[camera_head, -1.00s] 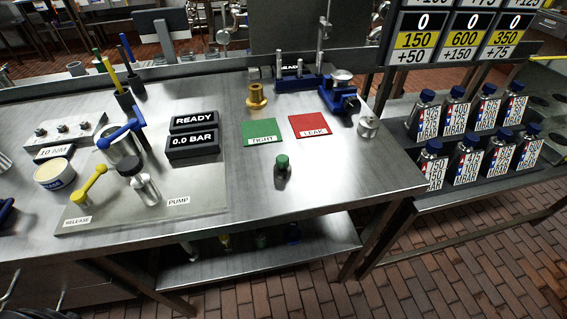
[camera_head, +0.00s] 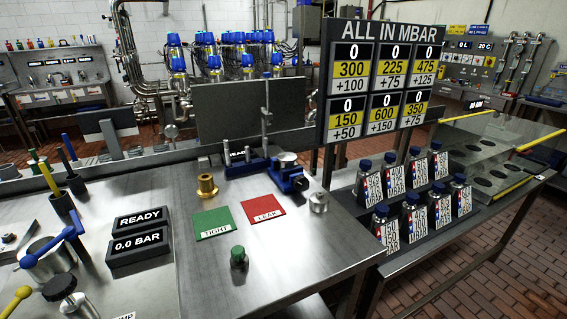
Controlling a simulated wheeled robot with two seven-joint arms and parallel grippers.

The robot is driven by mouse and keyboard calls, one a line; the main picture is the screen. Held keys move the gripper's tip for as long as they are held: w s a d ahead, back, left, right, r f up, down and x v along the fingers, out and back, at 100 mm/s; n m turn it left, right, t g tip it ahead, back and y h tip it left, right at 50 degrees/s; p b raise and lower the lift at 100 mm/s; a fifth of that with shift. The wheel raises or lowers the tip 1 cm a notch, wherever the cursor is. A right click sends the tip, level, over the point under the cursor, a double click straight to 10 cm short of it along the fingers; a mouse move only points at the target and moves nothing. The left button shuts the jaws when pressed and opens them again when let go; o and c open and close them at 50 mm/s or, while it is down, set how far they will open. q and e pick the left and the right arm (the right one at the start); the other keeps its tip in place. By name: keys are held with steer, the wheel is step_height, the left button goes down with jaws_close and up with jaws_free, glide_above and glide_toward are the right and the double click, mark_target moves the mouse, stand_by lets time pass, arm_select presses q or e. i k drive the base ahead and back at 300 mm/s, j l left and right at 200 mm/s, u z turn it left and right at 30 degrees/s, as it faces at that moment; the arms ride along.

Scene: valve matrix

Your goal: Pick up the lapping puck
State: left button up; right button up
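No object is labelled as the lapping puck, and I cannot tell for sure which one it is. A short silver metal cylinder (camera_head: 319,202) stands at the right of the steel bench, beside a blue vice (camera_head: 289,180). A small green-topped piece (camera_head: 238,257) stands alone near the bench's front, in front of the green TIGHT mat (camera_head: 213,223) and red LEAK mat (camera_head: 263,208). A brass flanged piece (camera_head: 207,186) stands behind the green mat. Neither of my grippers is in view.
The steel bench (camera_head: 310,255) is bare around the green-topped piece. READY and 0.0 BAR displays (camera_head: 140,247) and blue-handled and yellow-handled valves are at left. To the right, a rack holds several blue-capped bottles (camera_head: 409,215) below a number board (camera_head: 384,85).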

mark_target(239, 261)
steer(key=k+l, duration=0.1)
steer(key=l, duration=1)
steer(key=k+l+u, duration=0.1)
steer(key=l, duration=0.5)
steer(key=k, duration=0.05)
